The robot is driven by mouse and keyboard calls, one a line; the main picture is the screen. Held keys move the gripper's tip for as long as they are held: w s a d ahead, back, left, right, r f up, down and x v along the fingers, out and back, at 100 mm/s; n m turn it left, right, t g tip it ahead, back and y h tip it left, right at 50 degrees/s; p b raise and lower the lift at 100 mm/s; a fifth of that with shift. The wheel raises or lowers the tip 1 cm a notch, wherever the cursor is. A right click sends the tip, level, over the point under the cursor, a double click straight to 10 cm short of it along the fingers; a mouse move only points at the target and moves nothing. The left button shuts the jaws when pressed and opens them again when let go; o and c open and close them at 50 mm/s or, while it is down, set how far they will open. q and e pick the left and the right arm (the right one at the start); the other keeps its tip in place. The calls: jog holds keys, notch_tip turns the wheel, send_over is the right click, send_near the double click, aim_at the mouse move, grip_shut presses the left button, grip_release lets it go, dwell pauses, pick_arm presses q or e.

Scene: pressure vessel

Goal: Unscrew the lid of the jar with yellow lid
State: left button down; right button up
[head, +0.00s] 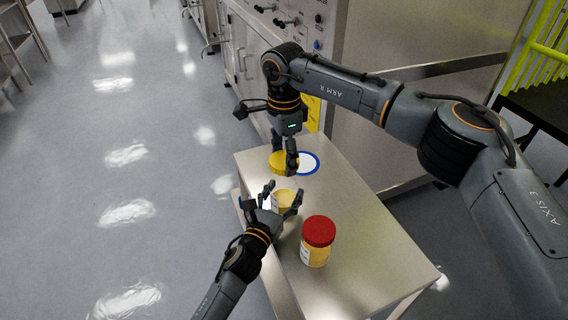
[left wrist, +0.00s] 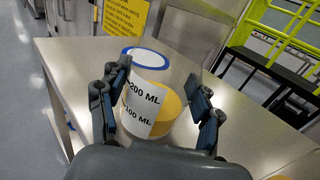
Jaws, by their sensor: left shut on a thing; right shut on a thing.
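The jar (head: 284,200) is a small clear container with yellow contents and a white label, standing at the left part of the steel table. In the left wrist view the jar (left wrist: 152,108) shows "200 ML" and "100 ML" on its label. My left gripper (head: 283,194) is shut around its sides, with one finger on each side in the left wrist view (left wrist: 160,100). The yellow lid (head: 280,161) is above the jar and looks apart from it. My right gripper (head: 284,158) points down and is shut on the lid.
A second jar with a red lid (head: 318,232) stands to the right on the table (head: 365,262). A large steel cabinet (head: 385,160) stands behind the table. The table's front right is clear.

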pick_arm(q)
jog(key=shift+c, duration=1)
grip_release()
